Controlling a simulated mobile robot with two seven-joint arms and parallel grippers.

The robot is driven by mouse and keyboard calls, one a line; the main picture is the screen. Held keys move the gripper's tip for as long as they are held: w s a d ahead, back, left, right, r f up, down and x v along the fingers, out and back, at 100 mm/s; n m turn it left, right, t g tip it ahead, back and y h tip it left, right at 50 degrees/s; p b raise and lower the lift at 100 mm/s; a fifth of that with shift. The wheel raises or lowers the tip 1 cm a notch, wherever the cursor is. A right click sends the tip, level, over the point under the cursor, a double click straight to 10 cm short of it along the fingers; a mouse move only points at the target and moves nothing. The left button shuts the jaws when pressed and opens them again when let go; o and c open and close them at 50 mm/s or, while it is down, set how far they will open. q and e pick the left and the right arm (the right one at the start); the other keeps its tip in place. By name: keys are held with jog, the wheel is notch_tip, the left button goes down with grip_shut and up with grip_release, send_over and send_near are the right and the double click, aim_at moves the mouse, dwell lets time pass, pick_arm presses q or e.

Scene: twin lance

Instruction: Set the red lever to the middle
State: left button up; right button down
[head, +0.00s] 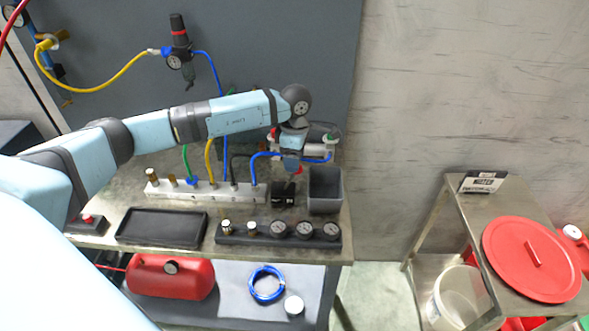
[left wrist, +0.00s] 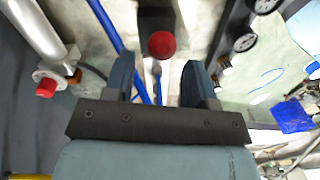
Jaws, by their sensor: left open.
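The red lever shows in the left wrist view as a round red knob (left wrist: 162,44) at a black block. In the head view a black block (head: 283,193) stands on the bench just below my left gripper (head: 291,168); no red knob can be made out there. My left gripper also shows in the left wrist view (left wrist: 160,72), with its two blue fingers apart and nothing between them. The red knob appears ahead of the fingertips, roughly in line with the gap. I cannot tell which way the lever tilts. My right gripper is not in view.
A grey bin (head: 325,190) stands right of the black block. A manifold with hoses (head: 215,192) lies to the left, a gauge strip (head: 280,236) in front. A silver cylinder (left wrist: 38,35) with a red cap is close to the left finger. A black tray (head: 160,227) lies front left.

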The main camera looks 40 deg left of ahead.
aim_at(288, 182)
pick_arm(q)
jog(key=f, duration=0.4)
jog(key=shift+s+d+f+p, duration=0.1)
jog(key=shift+s+f+p, duration=0.1)
jog(key=shift+f+p, duration=0.15)
grip_shut()
jog(key=shift+f+b, duration=0.15)
jog(key=shift+b, duration=0.2)
jog(key=s+a+t+h+b, duration=0.1)
jog(key=b, duration=0.2)
jog(key=a+t+h+b, duration=0.1)
jog(key=h+b, duration=0.1)
jog(key=b, duration=0.1)
jog(key=shift+s+a+h, duration=0.3)
jog(key=shift+s+a, duration=0.05)
jog(key=shift+a, duration=0.05)
jog(key=shift+s+a+b, duration=0.1)
jog(key=shift+b, duration=0.4)
jog(key=shift+r+t+h, duration=0.3)
jog(key=shift+r, duration=0.15)
